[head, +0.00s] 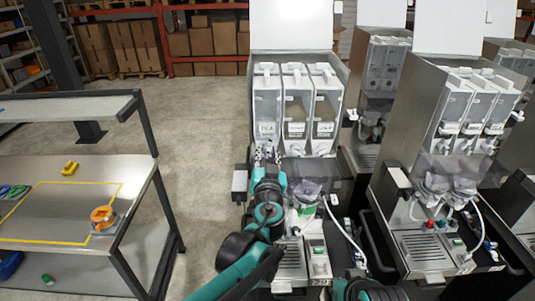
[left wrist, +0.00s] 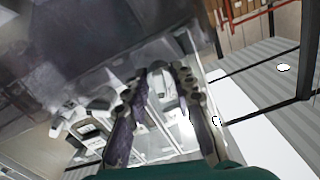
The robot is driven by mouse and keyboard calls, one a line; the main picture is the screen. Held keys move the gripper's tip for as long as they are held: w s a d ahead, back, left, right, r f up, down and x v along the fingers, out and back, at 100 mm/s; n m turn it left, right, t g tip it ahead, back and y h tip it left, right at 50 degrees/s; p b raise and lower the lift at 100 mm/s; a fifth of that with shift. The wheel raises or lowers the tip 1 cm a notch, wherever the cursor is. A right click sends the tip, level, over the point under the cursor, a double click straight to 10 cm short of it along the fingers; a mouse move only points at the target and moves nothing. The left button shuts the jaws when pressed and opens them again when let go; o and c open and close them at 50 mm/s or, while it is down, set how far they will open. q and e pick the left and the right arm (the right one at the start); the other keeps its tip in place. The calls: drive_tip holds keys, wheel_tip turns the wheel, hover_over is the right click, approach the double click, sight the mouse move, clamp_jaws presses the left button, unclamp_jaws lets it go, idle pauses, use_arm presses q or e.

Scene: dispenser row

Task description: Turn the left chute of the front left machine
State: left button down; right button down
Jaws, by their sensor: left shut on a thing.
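The front left machine (head: 291,25) stands in the middle of the head view, with three clear canisters side by side. The left canister (head: 267,95) bears a label. My left gripper (head: 266,152) is directly below it, at the left chute, with its fingers pointing up and away from me. In the left wrist view, the two dark fingers (left wrist: 163,72) are shut on the left chute (left wrist: 164,88), a pale piece between them. The fingers hide most of the chute, so its exact angle cannot be told.
A second machine (head: 427,110) stands close on the right, with others behind. A white hose (head: 343,230) hangs at the front left machine's right side. A workbench (head: 140,180) with an orange tape roll (head: 103,216) stands at left. The floor between is clear.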

use_arm(q)
drive_tip(key=shift+f+n, duration=0.1)
drive_tip(key=shift+n, duration=1.1)
drive_tip(key=c, duration=1.6)
unclamp_jaws()
drive_tip(key=shift+s, duration=0.1)
drive_tip(key=s, duration=1.2)
